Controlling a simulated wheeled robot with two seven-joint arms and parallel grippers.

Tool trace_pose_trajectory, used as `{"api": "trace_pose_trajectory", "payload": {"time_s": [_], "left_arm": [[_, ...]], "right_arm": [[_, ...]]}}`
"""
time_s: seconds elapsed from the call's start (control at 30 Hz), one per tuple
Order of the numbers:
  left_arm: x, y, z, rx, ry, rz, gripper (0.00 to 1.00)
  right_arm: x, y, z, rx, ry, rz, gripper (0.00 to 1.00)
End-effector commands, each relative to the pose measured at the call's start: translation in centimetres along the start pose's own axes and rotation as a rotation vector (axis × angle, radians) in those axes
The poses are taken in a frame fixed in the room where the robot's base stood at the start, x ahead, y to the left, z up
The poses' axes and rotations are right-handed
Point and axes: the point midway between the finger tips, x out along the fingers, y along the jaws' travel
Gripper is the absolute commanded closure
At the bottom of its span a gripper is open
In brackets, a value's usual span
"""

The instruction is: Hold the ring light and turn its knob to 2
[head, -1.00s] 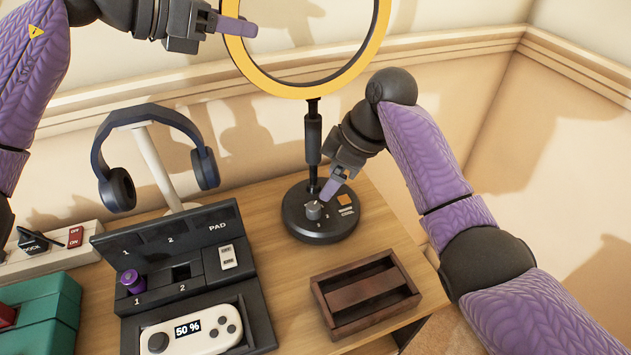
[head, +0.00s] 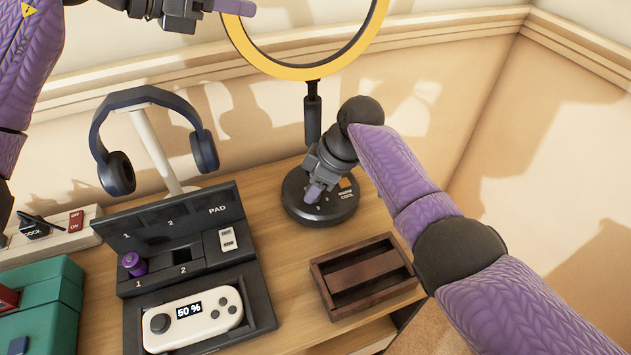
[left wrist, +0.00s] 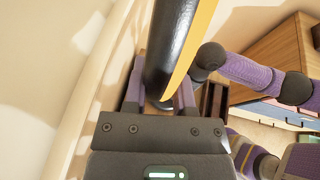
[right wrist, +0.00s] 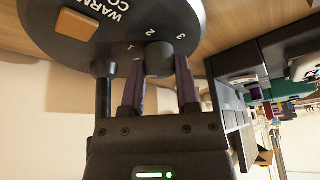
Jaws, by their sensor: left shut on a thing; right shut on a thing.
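The ring light has a yellow-edged ring (head: 300,72) on a dark stand with a round black base (head: 335,212) on the desk. My left gripper (head: 238,7) is shut on the ring's left side; the ring (left wrist: 188,60) runs between its fingers in the left wrist view. My right gripper (head: 313,192) is at the base, hiding the knob in the head view. In the right wrist view, my right gripper's fingers (right wrist: 160,82) are shut on the dark round knob (right wrist: 159,58), one on each side. Marks 1, 2 and 3 surround the knob; its pointer cannot be made out.
Left of the base stand a black dock (head: 195,265) with a white controller (head: 195,318) and blue headphones (head: 115,172) on a stand. A brown wooden tray (head: 365,278) lies in front of the base. A teal box (head: 45,300) is at far left.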

Motion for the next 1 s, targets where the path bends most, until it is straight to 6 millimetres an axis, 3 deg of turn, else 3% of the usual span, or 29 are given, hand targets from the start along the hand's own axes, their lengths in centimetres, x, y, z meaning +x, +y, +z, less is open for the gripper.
{"api": "trace_pose_trajectory", "payload": {"time_s": [0.47, 1.0], "left_arm": [[-0.01, -0.01, 0.03, 0.000, -0.001, 0.000, 1.00], [-0.02, 0.00, 0.04, 0.000, -0.001, 0.000, 1.00]], "right_arm": [[0.00, -0.02, 0.02, 0.072, 0.001, 0.032, 1.00], [0.02, -0.26, -0.02, 0.508, 0.021, 0.212, 1.00]]}}
